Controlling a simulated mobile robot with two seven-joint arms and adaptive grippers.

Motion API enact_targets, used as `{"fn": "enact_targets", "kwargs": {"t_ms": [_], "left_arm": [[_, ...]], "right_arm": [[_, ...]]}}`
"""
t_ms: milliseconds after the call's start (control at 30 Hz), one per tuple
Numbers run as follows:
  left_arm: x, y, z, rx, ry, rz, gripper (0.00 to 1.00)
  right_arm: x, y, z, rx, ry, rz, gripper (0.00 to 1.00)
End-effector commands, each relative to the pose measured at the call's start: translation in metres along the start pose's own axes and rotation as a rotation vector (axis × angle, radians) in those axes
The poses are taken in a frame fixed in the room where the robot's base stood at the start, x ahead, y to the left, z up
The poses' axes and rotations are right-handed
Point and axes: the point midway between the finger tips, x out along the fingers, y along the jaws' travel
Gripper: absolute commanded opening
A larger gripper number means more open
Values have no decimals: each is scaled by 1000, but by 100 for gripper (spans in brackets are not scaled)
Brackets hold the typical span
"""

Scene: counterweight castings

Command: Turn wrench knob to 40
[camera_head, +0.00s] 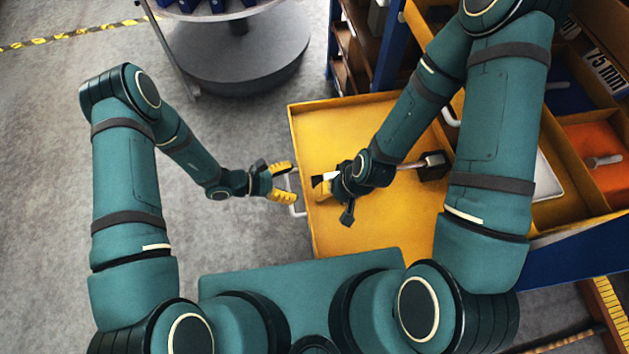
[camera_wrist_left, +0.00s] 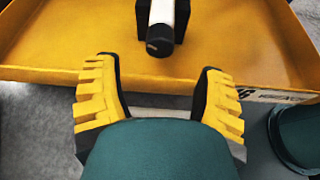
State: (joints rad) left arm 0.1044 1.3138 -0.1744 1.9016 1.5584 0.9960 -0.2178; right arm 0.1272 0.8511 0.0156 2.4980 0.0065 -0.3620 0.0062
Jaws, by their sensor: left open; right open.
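The wrench lies in a yellow drawer (camera_head: 360,225). Its dark head (camera_head: 432,165) shows right of my right gripper, with a pale shaft leading in under that gripper. In the left wrist view its near end shows as a white cylinder with a black end cap (camera_wrist_left: 161,36). No scale or number on it can be read. My left gripper (camera_head: 281,183) is open and empty at the drawer's front, pointing toward that end; it also shows in the left wrist view (camera_wrist_left: 160,95), its fingers apart with the cap beyond them. My right gripper (camera_head: 325,188) is open over the wrench, hiding part of it.
A grey drawer handle (camera_head: 294,200) stands by my left fingers. Dark shelving (camera_head: 352,55) stands behind the drawer. Orange bins (camera_head: 598,150) are at the right. A round grey base (camera_head: 235,55) stands at the back left. The floor on the left is clear.

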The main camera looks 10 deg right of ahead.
Motion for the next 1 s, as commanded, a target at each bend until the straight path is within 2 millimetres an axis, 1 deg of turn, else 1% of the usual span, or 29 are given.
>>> {"fn": "enact_targets", "kwargs": {"t_ms": [33,200,300,400,567,833,867,900,967,1000], "left_arm": [[12,-1,-1,2,-1,-4,70],[43,0,0,3,-1,-2,70],[57,0,0,2,0,-2,70],[67,0,0,2,1,-1,70],[75,0,0,1,1,1,70],[76,0,0,0,1,2,70],[76,0,0,0,1,2,68],[76,0,0,1,0,1,54],[76,0,0,0,0,1,33],[76,0,0,0,0,1,19]], "right_arm": [[1,0,1,0,-1,0,47],[3,1,2,-1,-4,0,47],[4,2,2,-1,-5,0,47],[5,2,3,-2,-6,-1,47],[6,2,3,-2,-6,-1,47],[5,2,3,-2,-6,-1,47],[5,2,3,-2,-6,-1,47],[5,2,3,-2,-6,-1,47],[5,2,3,-2,-6,-1,47],[5,2,3,-2,-6,-1,47]]}}
